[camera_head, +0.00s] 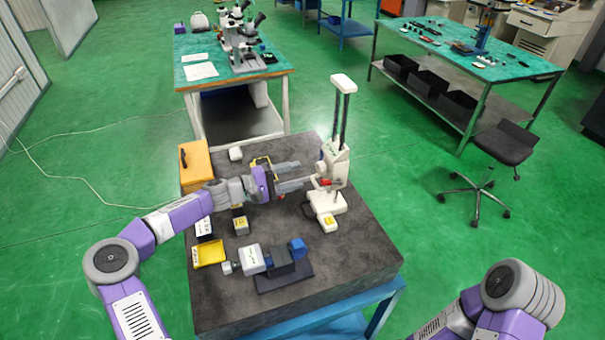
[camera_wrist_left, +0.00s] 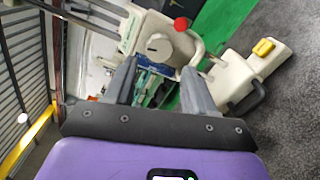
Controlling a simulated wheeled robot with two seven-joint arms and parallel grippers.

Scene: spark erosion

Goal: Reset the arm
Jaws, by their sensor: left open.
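My left arm (camera_head: 183,213) reaches in from the left over the dark stone table. My left gripper (camera_head: 303,178) is open, with its fingers pointing right at the white measuring device (camera_head: 335,165). In the left wrist view the two grey fingers of the left gripper (camera_wrist_left: 160,85) stand apart, with the white device body (camera_wrist_left: 158,42) beyond them. Nothing is seen held between them. I cannot tell whether the fingers touch the device. Part of my right arm (camera_head: 510,300) shows at the lower right; its gripper is out of view.
The stone table (camera_head: 350,262) also carries an orange box (camera_head: 196,165), a yellow tray (camera_head: 210,252) and a blue-and-white instrument (camera_head: 275,260). Its front right is clear. A microscope table (camera_head: 205,62), a green-topped workbench (camera_head: 460,55) and a black stool (camera_head: 503,145) stand beyond.

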